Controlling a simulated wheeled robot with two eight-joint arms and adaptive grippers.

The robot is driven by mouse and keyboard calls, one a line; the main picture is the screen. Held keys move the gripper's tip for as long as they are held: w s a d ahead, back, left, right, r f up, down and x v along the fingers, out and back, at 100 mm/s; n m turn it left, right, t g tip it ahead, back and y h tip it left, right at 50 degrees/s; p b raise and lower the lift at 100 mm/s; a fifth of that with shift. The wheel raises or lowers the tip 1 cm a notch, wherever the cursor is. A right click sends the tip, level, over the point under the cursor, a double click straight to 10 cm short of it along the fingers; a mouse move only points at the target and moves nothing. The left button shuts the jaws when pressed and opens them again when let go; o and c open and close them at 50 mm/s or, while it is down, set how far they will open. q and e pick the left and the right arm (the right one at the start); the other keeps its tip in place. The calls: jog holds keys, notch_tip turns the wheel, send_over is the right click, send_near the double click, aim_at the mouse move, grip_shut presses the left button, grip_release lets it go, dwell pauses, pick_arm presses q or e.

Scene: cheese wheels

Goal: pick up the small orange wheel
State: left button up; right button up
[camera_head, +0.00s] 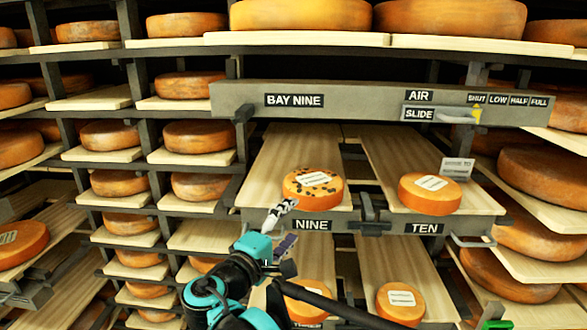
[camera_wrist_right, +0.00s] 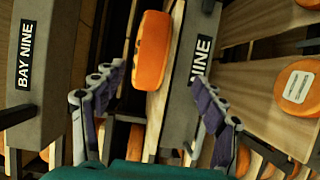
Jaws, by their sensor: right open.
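A small orange wheel (camera_head: 313,188) with dark spots and a white label lies flat near the front of the board marked NINE (camera_head: 275,165). It shows edge-on in the right wrist view (camera_wrist_right: 151,50), beyond and between the fingertips. Another small orange wheel (camera_head: 430,193), with a label and no dark spots visible, lies on the board marked TEN (camera_head: 400,150). My right gripper (camera_head: 284,225) is open and empty, just in front of and below the spotted wheel's left side. Its spread fingers also show in the right wrist view (camera_wrist_right: 158,80). My left gripper is not in view.
A grey beam marked BAY NINE (camera_head: 360,103) crosses above both boards. A latch (camera_head: 370,213) sits between their front edges. Lower boards hold more labelled wheels, one at right (camera_head: 400,304). Full racks stand at the left and right.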

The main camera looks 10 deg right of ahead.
aim_at(307, 204)
jog(key=x, duration=0.2)
jog(key=r+p+x, duration=0.1)
jog(key=x, duration=0.1)
jog(key=p+x, duration=0.1)
jog(key=x, duration=0.1)
jog(key=shift+w+d+r, duration=0.2)
jog(key=shift+d+r, duration=0.05)
jog(key=shift+d, duration=0.2)
jog(key=shift+w+d+f, duration=0.1)
jog(key=shift+w+d, duration=0.3)
jog(key=shift+d, duration=0.05)
jog(key=shift+s+a, duration=0.1)
jog(key=c, duration=1)
grip_shut()
